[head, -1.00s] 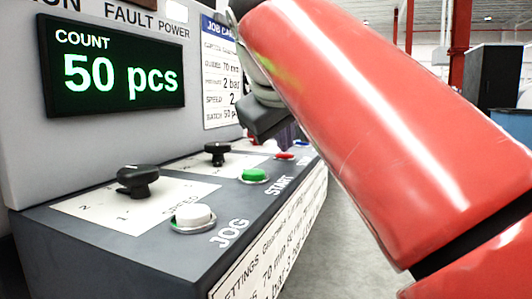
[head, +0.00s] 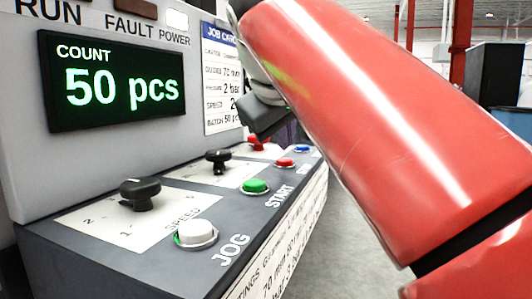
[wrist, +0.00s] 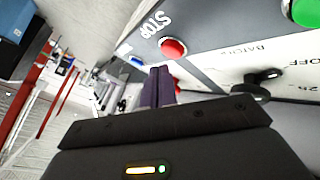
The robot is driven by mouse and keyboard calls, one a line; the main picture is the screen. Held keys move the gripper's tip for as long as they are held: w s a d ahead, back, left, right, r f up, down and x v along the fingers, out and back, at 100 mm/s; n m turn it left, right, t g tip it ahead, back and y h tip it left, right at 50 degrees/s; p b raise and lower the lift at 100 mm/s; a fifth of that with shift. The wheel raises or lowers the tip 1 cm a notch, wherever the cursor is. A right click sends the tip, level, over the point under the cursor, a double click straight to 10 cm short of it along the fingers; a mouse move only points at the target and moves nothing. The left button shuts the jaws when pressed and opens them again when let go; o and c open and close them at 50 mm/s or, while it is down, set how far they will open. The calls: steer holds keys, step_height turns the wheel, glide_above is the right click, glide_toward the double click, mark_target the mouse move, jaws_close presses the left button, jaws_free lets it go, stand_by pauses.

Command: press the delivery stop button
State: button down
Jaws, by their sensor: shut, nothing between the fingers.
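The red stop button (head: 285,162) sits on the sloped control panel, right of the green start button (head: 255,187). In the wrist view the red button (wrist: 173,47) lies just beyond my fingertips, beside the word STOP. My gripper (wrist: 160,70) is shut and empty, its purple fingers together and pointing toward the button. A small gap seems to show between fingertips and button; contact cannot be told. In the head view my red arm hides most of the gripper.
A white jog button (head: 195,232), black knobs (head: 140,194), a red knob-like control (head: 259,143) and a blue button (head: 301,149) share the panel. The count display (head: 115,80) reads 50 pcs. Open floor (head: 350,220) lies to the right.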

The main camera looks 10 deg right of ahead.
mark_target(284, 161)
step_height(284, 161, up, 5)
steer(key=p, duration=0.4)
stand_by(0.3)
